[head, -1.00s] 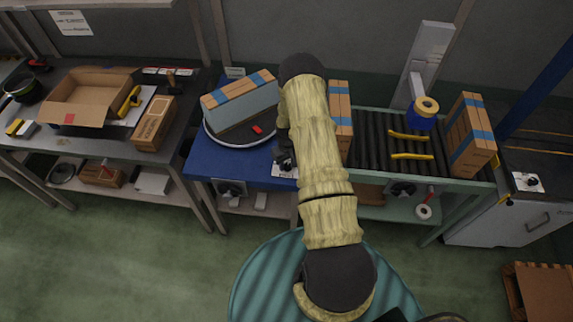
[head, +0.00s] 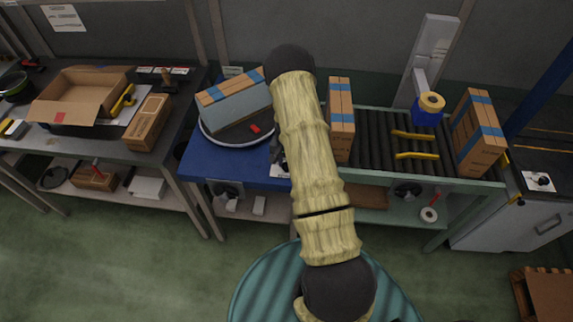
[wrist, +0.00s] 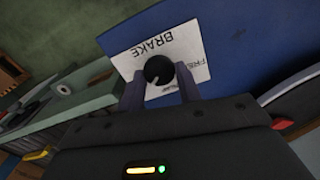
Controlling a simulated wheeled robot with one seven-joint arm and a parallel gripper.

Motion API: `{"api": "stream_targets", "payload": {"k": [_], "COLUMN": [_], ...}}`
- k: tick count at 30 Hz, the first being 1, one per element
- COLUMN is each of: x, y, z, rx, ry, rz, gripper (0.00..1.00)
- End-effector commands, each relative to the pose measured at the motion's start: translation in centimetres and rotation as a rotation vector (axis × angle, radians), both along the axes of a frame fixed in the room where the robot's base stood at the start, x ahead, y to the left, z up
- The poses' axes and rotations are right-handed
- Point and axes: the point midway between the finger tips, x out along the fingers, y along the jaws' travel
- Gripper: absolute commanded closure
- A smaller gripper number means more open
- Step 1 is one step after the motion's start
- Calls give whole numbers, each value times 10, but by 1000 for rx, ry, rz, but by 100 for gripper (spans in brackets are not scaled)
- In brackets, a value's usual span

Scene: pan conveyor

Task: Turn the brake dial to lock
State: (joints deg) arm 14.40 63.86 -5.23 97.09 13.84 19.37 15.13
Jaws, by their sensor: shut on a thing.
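The brake dial (wrist: 159,71) is a round black knob with a small white mark, which points toward the lower left in the wrist view. It sits on a white label plate (wrist: 140,45) printed BRAKE, with a partly covered word starting "FRE" beside the knob. My gripper (wrist: 160,88) is shut on the dial, one dark finger on each side. In the head view the dial is hidden behind my arm; only an edge of the white plate (head: 279,171) shows at the front of the blue table (head: 225,165). Any lock wording is hidden.
A round turntable (head: 210,132) on the blue table carries a box (head: 235,100). To the right, a roller conveyor (head: 370,140) holds upright cartons (head: 340,122) and yellow-handled items. A workbench (head: 95,145) with an open carton stands left. Green floor in front is clear.

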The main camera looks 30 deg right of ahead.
Motion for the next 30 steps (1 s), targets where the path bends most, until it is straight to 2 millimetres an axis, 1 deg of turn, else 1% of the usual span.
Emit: {"api": "stream_targets", "payload": {"k": [1, 7, 20, 21, 24, 30], "x": [-5, -5, -5, -5, -4, -3], "y": [4, 5, 6, 6, 6, 3], "z": [-4, -3, -3, -3, -2, -1], "rx": [9, 10, 11, 13, 11, 7], "ry": [16, 17, 17, 17, 15, 9], "rz": [-17, -74, -85, -85, -85, -87], "gripper": [89, 89, 89, 62, 44, 44]}}
